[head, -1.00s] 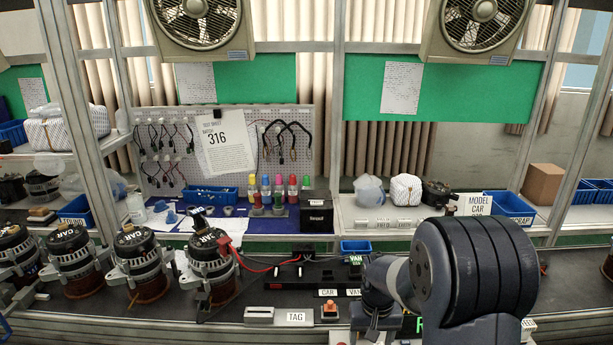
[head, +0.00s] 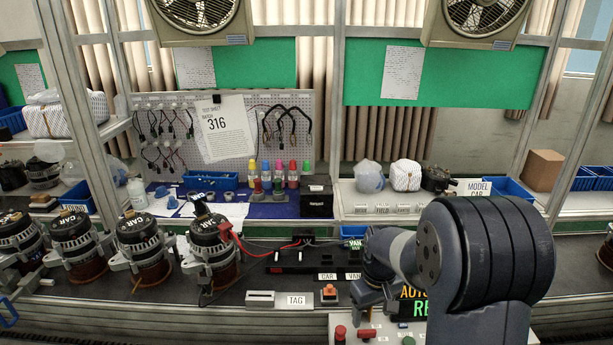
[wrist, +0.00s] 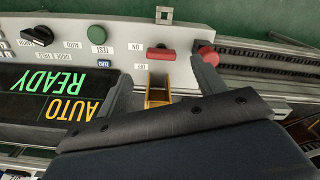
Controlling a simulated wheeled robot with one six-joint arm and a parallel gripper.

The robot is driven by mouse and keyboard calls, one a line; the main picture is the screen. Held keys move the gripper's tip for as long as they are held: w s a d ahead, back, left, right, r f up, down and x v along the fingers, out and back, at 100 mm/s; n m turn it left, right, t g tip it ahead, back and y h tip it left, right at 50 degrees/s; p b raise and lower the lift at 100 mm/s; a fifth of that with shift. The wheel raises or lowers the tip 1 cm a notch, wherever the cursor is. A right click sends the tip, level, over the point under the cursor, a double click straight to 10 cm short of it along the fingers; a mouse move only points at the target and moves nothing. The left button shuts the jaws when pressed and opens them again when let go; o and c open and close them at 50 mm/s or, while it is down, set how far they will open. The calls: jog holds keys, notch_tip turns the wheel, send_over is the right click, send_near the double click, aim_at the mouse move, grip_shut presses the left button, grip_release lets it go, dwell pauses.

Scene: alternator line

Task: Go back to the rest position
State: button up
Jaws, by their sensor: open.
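My gripper (wrist: 163,85) is open and empty in the wrist view, its two dark fingers apart over the lower edge of a control panel (wrist: 180,25). In the head view my gripper (head: 374,310) points down over the bench front, partly hidden by my own arm. The panel carries a red switch (wrist: 160,53), a green button (wrist: 97,35), a black knob (wrist: 38,36) and a red round button (wrist: 207,52) close by the right finger. I cannot tell whether that finger touches the button. A display (wrist: 55,95) reads AUTO READY.
Several alternators (head: 212,250) stand at the left on the bench. A red clip with cables (head: 228,232) sits at the rightmost one and runs to a black fixture (head: 310,258). An orange button (head: 329,293) is left of my gripper. Shelves and bins stand behind.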

jog(key=a+r+m+h+b, duration=0.1)
jog(key=m+b, duration=0.4)
jog(key=m, duration=0.1)
jog(key=a+r+m+t+h+b, duration=0.1)
jog(key=a+m+b, duration=0.1)
jog(key=m+b, duration=0.3)
jog(key=s+a+r+m+h+b, duration=0.1)
jog(key=m+h+b, duration=0.1)
jog(key=m+b, duration=0.3)
jog(key=shift+s+a+m+t+b, duration=0.1)
jog(key=shift+a+m+t+b, duration=0.25)
jog(key=shift+m, duration=0.55)
dwell(0.7)
